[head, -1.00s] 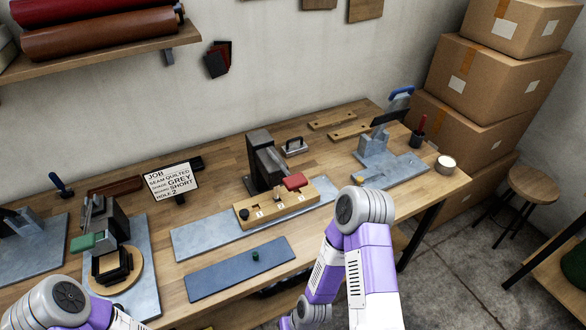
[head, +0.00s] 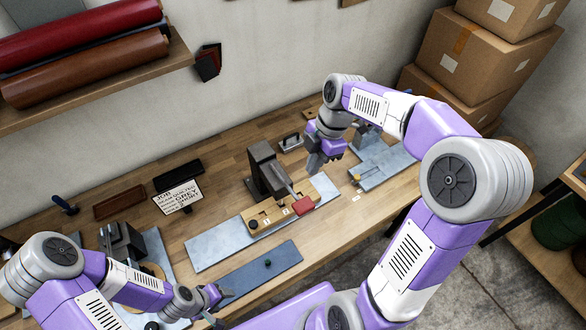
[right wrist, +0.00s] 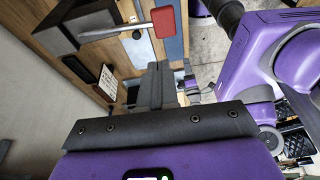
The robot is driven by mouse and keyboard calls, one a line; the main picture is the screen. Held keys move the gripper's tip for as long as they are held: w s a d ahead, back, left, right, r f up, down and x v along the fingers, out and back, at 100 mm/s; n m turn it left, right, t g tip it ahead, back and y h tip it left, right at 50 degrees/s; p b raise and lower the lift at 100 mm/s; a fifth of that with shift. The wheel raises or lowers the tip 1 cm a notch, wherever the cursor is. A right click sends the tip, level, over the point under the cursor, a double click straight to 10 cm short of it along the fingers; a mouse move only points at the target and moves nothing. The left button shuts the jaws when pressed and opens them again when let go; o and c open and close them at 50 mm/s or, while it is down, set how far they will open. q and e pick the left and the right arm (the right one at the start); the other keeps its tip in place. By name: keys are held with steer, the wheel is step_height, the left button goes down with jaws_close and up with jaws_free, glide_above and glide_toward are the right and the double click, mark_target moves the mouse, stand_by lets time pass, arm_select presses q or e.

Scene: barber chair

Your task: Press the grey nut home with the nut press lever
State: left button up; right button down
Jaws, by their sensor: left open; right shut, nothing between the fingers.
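The nut press (head: 266,170) stands behind a wooden board (head: 268,215) with numbered spots on a grey plate. Its lever ends in a red handle (head: 304,203), low over the board's right part. In the right wrist view the red handle (right wrist: 163,22) and its metal bar show at the top. I cannot make out the grey nut. My right gripper (head: 318,164) is shut and empty, pointing down behind and right of the red handle, apart from it. It fills the middle of the right wrist view (right wrist: 158,80). My left gripper (head: 222,303) is open and empty near the bench's front edge.
A blue plate with a dark green knob (head: 267,263) lies in front of the press. A job card (head: 178,196) stands left of it. Another fixture plate (head: 385,168) lies at right, partly behind my right arm. Cardboard boxes (head: 480,50) stack beyond.

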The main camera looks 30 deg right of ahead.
arm_select(q)
steer(key=shift+w, duration=0.15)
arm_select(e)
glide_above(303, 206)
steer(key=d, duration=0.2)
step_height(303, 206, down, 6)
arm_select(q)
steer(key=f+b, duration=0.1)
steer(key=b, duration=0.1)
steer(key=s+f+b, duration=0.1)
steer(key=f, duration=0.1)
steer(key=shift+s+f+b, duration=0.15)
steer(key=shift+s+b, duration=0.05)
steer(key=shift+b, duration=0.15)
arm_select(e)
steer(key=x, duration=0.5)
steer(key=shift+w+d+f, duration=0.1)
steer(key=shift+w+f, duration=0.05)
steer(key=shift+f, duration=0.2)
arm_select(q)
steer(key=shift+f+b, duration=0.3)
arm_select(e)
steer(key=shift+f, duration=0.55)
arm_select(q)
steer(key=shift+s+f, duration=0.1)
